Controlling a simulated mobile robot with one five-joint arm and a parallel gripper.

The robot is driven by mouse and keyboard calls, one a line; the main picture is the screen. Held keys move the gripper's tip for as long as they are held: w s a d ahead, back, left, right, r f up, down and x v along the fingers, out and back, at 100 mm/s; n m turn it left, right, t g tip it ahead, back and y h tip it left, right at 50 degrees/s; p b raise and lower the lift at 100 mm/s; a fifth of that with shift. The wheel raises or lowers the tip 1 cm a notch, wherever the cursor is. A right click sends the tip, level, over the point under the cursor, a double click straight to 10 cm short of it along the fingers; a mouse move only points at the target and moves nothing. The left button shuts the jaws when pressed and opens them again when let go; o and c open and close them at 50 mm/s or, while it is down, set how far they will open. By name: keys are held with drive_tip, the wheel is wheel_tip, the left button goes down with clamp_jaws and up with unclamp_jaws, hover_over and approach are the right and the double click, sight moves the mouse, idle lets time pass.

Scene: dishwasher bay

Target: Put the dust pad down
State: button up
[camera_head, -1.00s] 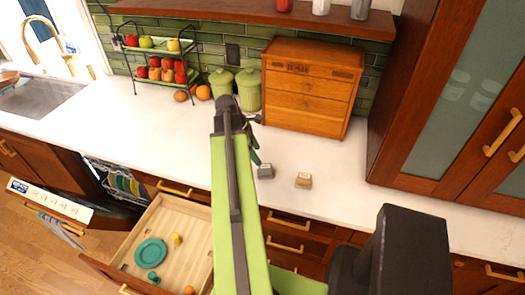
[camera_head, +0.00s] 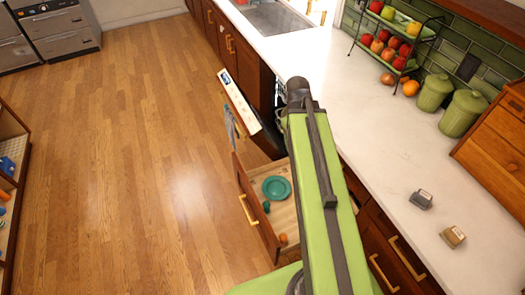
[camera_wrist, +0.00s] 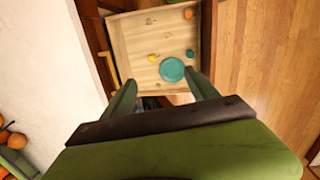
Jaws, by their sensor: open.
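Two small blocks lie apart on the white counter in the head view: a dark grey one (camera_head: 421,199) with a light top and a tan one (camera_head: 453,237). I cannot tell for sure which is the dust pad. In the wrist view my gripper (camera_wrist: 162,93) is open, with its two green fingers spread and nothing seen held between them. It is above the area by the open drawer (camera_wrist: 128,52), away from both blocks. In the head view the arm hides the fingers.
The open drawer holds a teal plate (camera_head: 276,188) and several small items. The dishwasher door (camera_head: 240,101) is open beside it. Green canisters (camera_head: 462,113), a wooden cabinet (camera_head: 497,150) and a fruit rack (camera_head: 397,35) stand on the counter. The wood floor (camera_head: 140,150) at left is clear.

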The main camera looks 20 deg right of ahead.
drive_tip(key=w+a+m+y, duration=0.1)
drive_tip(key=w+a, duration=0.1)
drive_tip(key=a, duration=1.7)
drive_tip(key=shift+a+m+t, duration=0.3)
drive_tip(key=shift+a+m, duration=0.1)
drive_tip(key=shift+f, duration=0.1)
